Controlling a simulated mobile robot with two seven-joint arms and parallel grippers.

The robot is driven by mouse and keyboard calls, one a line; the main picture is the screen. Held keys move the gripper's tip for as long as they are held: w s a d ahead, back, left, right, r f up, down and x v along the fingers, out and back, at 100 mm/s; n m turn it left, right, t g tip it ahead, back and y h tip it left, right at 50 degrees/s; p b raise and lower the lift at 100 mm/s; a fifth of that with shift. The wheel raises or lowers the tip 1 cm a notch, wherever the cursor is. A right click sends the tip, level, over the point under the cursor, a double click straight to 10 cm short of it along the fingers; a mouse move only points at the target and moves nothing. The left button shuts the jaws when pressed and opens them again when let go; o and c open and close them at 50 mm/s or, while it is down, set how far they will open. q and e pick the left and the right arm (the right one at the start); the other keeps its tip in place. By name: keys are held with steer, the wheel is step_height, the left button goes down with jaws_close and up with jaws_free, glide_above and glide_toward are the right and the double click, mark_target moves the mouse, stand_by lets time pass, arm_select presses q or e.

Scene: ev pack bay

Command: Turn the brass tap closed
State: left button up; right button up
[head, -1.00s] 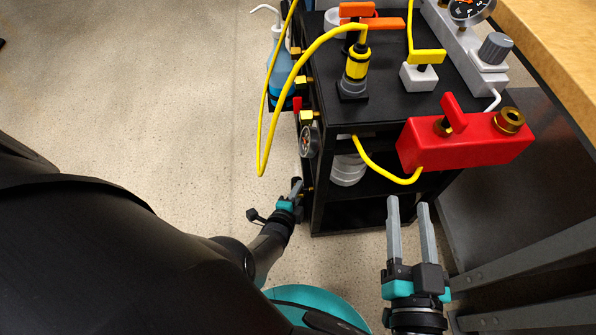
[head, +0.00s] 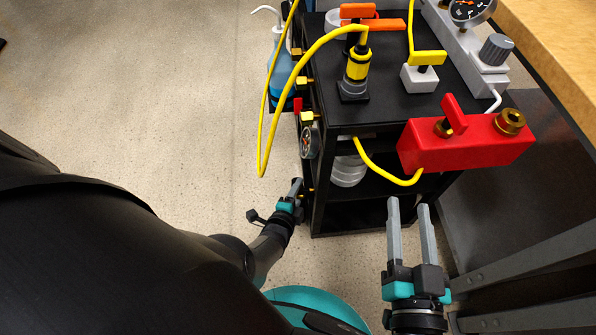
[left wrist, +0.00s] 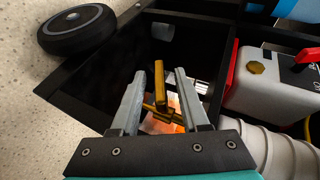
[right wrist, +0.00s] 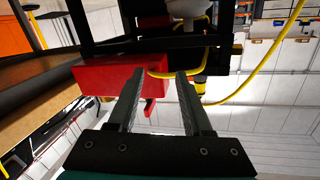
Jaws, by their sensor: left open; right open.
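The brass tap (left wrist: 158,88) shows in the left wrist view as an upright golden lever on a brass body, low in the black cart frame. My left gripper (left wrist: 160,73) is open, with one finger on each side of the lever. I see gaps on both sides. In the head view my left gripper (head: 297,187) is at the cart's lower left side, and the tap there is mostly hidden. My right gripper (head: 409,204) is open and empty, below the red box; it also shows in the right wrist view (right wrist: 160,73).
The black cart (head: 385,105) carries a red box (head: 465,147), a yellow connector (head: 356,65) and a grey knob (head: 495,48). A yellow cable loops off its left side near a gauge (head: 310,140). A wheel (left wrist: 76,28) is near my left gripper. Floor at left is clear.

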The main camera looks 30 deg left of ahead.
arm_select(q)
steer(key=shift+p+v, duration=0.6)
steer(key=shift+v, duration=0.25)
steer(key=p+v, duration=0.7)
steer(key=v, duration=0.6)
steer(key=shift+s, duration=0.3)
arm_select(e)
steer(key=s+d+f+g+h, duration=0.2)
steer(key=d+f+g+h, duration=0.1)
steer(key=d+g, duration=0.2)
steer(key=s+d+f+g+h, duration=0.2)
steer(key=d+f+g, duration=0.1)
steer(key=d+g, duration=0.3)
steer(key=shift+s+f+g+h, duration=0.15)
steer(key=shift+s+g+h, duration=0.15)
steer(key=shift+g+h, duration=0.15)
arm_select(q)
steer(key=shift+r, duration=0.1)
